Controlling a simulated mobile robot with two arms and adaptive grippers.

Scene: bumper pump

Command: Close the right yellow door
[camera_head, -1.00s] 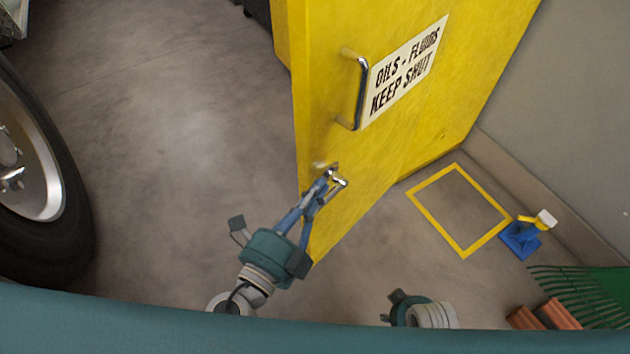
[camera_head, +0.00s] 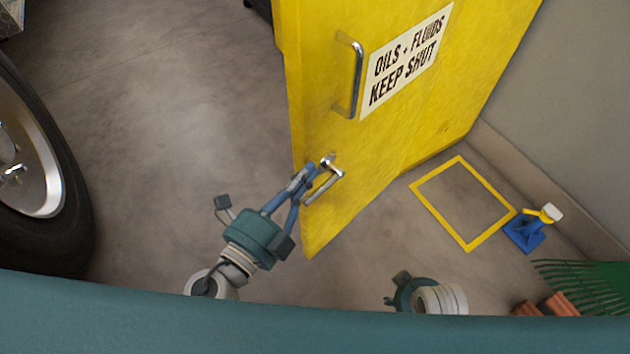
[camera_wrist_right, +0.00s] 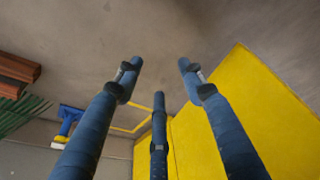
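The yellow door (camera_head: 410,130) stands ajar in the head view, its free edge to the left. It bears an "OILS + FLUIDS KEEP SHUT" sign (camera_head: 407,60), a chrome pull bar (camera_head: 352,78) and a metal lever handle (camera_head: 328,184). My left gripper (camera_head: 306,173) is at the door's free edge, its blue fingertips close beside the lever. I cannot tell whether they touch it or how far they are closed. My right gripper (camera_wrist_right: 158,80) is open and empty, fingers spread. Yellow door panels (camera_wrist_right: 265,120) lie to its right in the wrist view.
A vehicle wheel (camera_head: 35,170) stands at the left. The floor (camera_head: 180,140) between wheel and door is clear.

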